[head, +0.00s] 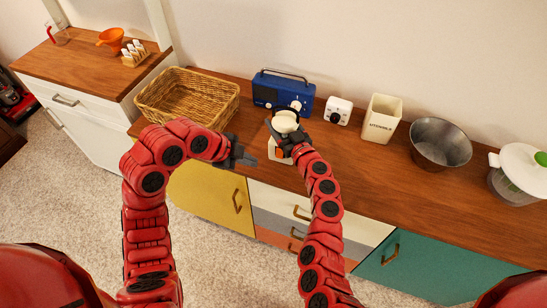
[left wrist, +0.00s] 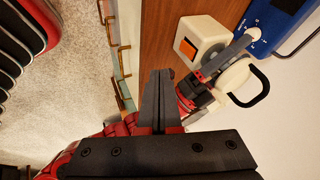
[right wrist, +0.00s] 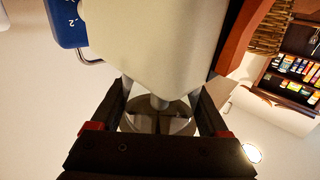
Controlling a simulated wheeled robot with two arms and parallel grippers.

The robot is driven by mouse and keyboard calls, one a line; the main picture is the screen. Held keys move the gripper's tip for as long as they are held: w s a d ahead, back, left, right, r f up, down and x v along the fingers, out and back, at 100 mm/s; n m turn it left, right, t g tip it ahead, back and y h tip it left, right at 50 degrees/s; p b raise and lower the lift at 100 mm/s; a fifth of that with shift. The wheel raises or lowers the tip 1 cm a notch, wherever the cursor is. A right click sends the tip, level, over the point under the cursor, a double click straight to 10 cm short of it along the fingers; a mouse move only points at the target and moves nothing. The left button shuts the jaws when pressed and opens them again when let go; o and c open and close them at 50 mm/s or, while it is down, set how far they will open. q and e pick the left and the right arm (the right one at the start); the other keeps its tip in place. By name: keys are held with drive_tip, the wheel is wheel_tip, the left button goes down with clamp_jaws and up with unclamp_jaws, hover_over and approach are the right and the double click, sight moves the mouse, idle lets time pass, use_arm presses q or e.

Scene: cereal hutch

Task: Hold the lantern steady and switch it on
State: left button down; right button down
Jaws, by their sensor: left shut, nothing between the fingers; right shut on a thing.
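The cream lantern (head: 279,152) is at the middle of the wooden counter, with a black handle on its head. In the left wrist view its boxy base (left wrist: 210,32) shows an orange switch (left wrist: 187,50) on one face. My right gripper (head: 286,134) is shut on the lantern's narrow part, between base and head; the right wrist view shows a finger on each side (right wrist: 160,105). I cannot tell whether the base touches the counter. My left gripper (head: 246,158) is shut and empty, left of the lantern and apart from it. Its fingertips (left wrist: 161,74) are just short of the switch face.
Behind the lantern are a blue radio (head: 283,91) and a white timer (head: 338,111). A wicker basket (head: 187,97) is left; a utensil holder (head: 382,118), metal bowl (head: 440,144) and lidded container (head: 518,175) are right. The counter (head: 340,165) is clear right of the lantern.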

sight(279, 153)
idle(0.4)
use_arm(q)
drive_tip(key=w+x, duration=0.1)
drive_tip(key=x, duration=0.7)
drive_tip(key=w+r+x, duration=0.1)
drive_tip(key=x, duration=0.2)
drive_tip(key=shift+w+d+f, duration=0.25)
drive_tip(key=shift+w, duration=0.55)
drive_tip(key=shift+w+d+f, duration=0.1)
drive_tip(key=shift+f, duration=0.05)
